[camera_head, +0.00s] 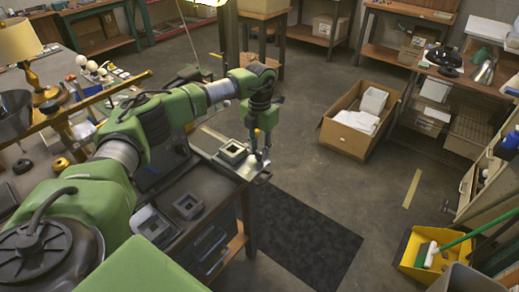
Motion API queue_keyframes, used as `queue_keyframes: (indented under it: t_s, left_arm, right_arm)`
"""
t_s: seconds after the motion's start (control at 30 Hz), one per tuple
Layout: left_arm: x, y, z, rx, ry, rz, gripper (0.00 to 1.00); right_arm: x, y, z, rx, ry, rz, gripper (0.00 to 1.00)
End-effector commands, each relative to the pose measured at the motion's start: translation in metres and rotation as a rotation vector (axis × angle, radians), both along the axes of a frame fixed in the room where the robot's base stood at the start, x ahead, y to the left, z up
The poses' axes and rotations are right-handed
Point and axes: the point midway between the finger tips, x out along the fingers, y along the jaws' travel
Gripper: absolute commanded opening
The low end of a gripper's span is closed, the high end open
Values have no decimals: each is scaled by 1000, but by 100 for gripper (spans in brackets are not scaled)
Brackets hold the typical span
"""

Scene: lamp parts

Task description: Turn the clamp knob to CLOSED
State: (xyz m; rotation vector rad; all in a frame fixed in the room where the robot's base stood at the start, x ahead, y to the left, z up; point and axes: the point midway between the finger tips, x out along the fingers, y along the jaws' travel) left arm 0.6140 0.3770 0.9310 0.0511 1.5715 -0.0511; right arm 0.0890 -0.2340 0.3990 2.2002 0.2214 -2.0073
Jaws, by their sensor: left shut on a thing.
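My left gripper (259,152) points down at the right corner of the dark workbench (210,184), over a pale metal plate (247,170). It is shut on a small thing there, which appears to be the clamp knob. The fingers mostly hide the knob, and its setting and any CLOSED mark are too small to read. A grey square fixture (232,152) sits just left of the gripper. My right gripper is not in view.
Another square grey part (187,206) lies on the bench. A lamp (22,48) and loose parts stand on the left table. A dark mat (305,245) lies beside the bench.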

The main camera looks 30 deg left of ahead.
Motion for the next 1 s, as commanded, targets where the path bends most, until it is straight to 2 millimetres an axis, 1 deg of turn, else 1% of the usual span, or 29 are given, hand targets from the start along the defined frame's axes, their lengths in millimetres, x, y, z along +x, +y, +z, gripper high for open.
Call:
queue_keyframes:
  t_s: [0.3,0.33,0.37,0.4,0.63,0.77,0.87,1.0]
  left_arm:
    - [1,1,2,0,-5,5,3]
    - [1,1,2,0,-5,5,29]
    - [1,0,2,0,-5,4,37]
    - [1,0,1,0,-4,4,41]
    - [1,0,1,0,-2,3,41]
    - [1,0,3,0,-3,2,41]
    - [1,0,12,0,-4,2,41]
    - [2,1,39,0,-6,2,41]
  right_arm:
    - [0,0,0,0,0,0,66]
    - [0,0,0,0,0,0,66]
    - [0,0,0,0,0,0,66]
    - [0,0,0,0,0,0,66]
    - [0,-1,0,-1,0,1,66]
    - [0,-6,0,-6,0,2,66]
    - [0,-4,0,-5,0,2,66]
    - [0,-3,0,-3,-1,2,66]
